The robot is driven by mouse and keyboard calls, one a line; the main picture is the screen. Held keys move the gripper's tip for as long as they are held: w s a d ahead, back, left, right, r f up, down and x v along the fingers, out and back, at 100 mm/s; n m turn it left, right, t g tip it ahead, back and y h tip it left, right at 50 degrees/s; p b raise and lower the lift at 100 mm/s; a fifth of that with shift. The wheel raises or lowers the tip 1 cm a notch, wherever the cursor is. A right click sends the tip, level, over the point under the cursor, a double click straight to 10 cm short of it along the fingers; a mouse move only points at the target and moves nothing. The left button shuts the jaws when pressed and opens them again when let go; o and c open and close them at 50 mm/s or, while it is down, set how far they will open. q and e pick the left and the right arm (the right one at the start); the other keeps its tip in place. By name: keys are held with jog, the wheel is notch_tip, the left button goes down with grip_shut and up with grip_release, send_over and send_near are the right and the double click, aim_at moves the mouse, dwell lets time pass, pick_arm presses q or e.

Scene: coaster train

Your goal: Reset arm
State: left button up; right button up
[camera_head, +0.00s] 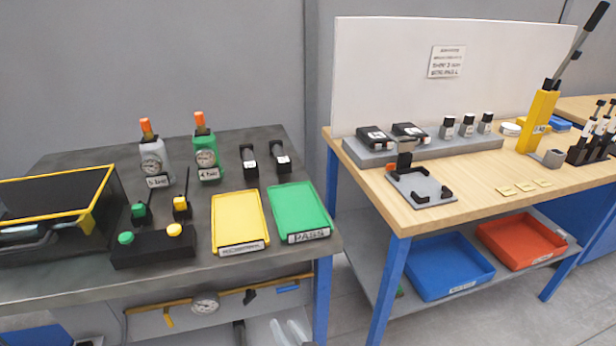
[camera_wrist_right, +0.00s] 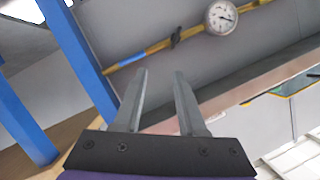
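My right gripper (camera_wrist_right: 160,75) is in the right wrist view, its two grey fingers apart with nothing between them. What look like its fingertips (camera_head: 284,324) show at the bottom edge of the head view, in front of the dark bench. They are below the bench top and touch nothing that I can make out. My left gripper is not in view.
The dark bench (camera_head: 180,262) holds a yellow tray (camera_head: 240,220), a green tray (camera_head: 298,210) and two gauged devices. A pipe with a gauge (camera_head: 205,303) runs below its top. The wooden bench (camera_head: 480,170) stands at right, with blue (camera_head: 448,265) and red (camera_head: 520,240) trays underneath.

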jog(key=s+d+f+g+h, duration=0.2)
jog(key=s+d+g+h, duration=0.15)
jog(key=s+d, duration=0.65)
jog(key=s+d+f+g+h, duration=0.25)
jog(key=s+d+g, duration=0.25)
jog(key=s+d, duration=0.5)
pick_arm(q)
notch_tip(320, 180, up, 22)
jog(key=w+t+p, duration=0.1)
jog(key=p, duration=1.8)
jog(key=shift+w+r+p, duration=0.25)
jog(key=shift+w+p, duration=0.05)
jog(key=shift+p, duration=0.05)
pick_arm(e)
jog(key=w+d+r, duration=0.1)
jog(key=r, duration=1)
jog(key=w+d+r+h, duration=0.1)
jog(key=w+r, duration=0.1)
jog(key=r, duration=0.9)
jog(key=shift+d+r+n+t, duration=0.25)
jog(key=shift+r+n+t, duration=0.05)
jog(key=shift+t, duration=0.05)
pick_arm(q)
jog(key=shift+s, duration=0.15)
pick_arm(e)
jog(key=shift+s, duration=0.1)
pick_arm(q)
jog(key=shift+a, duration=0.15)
